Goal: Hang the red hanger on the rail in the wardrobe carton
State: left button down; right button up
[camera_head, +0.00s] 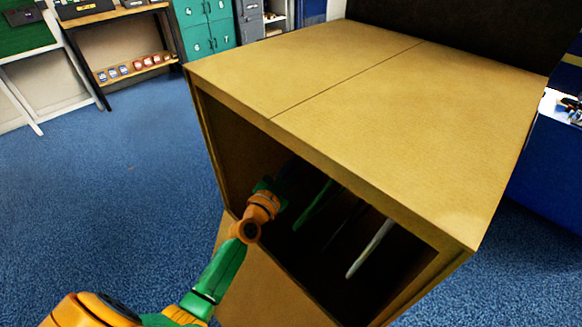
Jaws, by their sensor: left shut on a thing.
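The wardrobe carton (372,85) is a large brown box with its front open towards me. My left arm reaches through the opening, and my left gripper (273,186) is just inside, near the upper left. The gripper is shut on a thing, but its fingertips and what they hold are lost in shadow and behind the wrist. No red shows, so I cannot see the red hanger clearly. The rail is hidden under the carton's top. A green hanger (313,206) and a white hanger (370,248) hang inside, right of my gripper. My right gripper is not in view.
A thin dark shape (343,228) is between the green and white hangers. A carton flap (258,290) hangs below the opening. Blue floor (120,190) is clear at left. A shelf (130,70) and green lockers (207,27) stand behind.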

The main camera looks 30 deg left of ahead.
pick_arm(q)
jog(key=shift+s+f, duration=0.1)
jog(key=c, duration=0.8)
grip_release()
jog(key=shift+c, duration=0.2)
